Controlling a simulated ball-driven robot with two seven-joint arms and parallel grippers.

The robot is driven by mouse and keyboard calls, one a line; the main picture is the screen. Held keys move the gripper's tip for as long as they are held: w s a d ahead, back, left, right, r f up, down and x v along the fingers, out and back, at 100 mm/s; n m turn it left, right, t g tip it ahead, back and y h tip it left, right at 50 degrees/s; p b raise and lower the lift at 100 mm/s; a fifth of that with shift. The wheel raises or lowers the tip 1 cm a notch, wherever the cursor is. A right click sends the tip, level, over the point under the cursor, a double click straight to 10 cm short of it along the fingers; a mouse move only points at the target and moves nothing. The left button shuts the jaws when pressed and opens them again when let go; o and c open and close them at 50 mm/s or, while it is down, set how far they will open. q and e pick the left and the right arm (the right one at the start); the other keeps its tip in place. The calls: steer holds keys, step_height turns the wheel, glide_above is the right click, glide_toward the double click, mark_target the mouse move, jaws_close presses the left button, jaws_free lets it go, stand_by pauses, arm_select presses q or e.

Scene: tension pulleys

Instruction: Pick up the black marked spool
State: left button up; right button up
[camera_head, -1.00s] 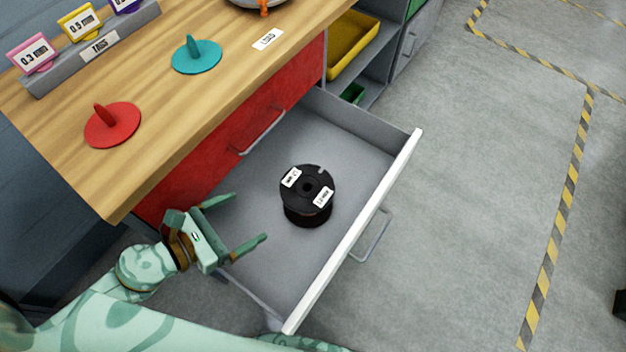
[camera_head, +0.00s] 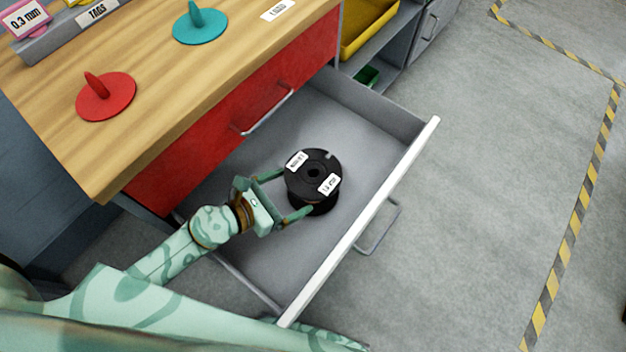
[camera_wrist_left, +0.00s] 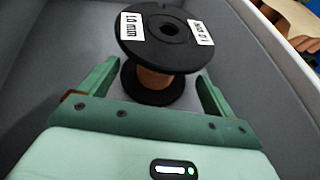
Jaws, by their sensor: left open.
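The black spool (camera_head: 314,174) stands upright in the open grey drawer, with two white labels on its top flange. In the left wrist view the spool (camera_wrist_left: 160,40) shows a label reading 1.0 mm and a copper-coloured winding between its flanges. My left gripper (camera_head: 290,194) is open, its two fingers pointing at the spool and reaching its near side. In the left wrist view the left gripper's fingers (camera_wrist_left: 155,80) stand to either side of the spool's lower part, with a gap on each side. My right gripper is not in view.
The drawer (camera_head: 255,260) has a white front edge and raised walls around the spool. The wooden bench top (camera_head: 145,65) overhangs at upper left, with a red disc (camera_head: 106,97) and a teal disc (camera_head: 200,26). Floor at right is clear.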

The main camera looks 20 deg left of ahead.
mark_target(317, 171)
arm_select(q)
steer(key=shift+w+d, duration=0.2)
steer(key=shift+w, duration=0.1)
steer(key=b+x, duration=0.1)
steer(key=x, duration=0.3)
steer(key=shift+w+d, duration=0.2)
steer(key=shift+d, duration=0.05)
steer(key=shift+w+d, duration=0.1)
steer(key=shift+r, duration=0.15)
steer(key=c, duration=1.6)
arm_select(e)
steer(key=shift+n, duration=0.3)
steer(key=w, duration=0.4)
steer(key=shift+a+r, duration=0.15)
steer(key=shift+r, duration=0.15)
arm_select(q)
steer(key=shift+r, duration=0.2)
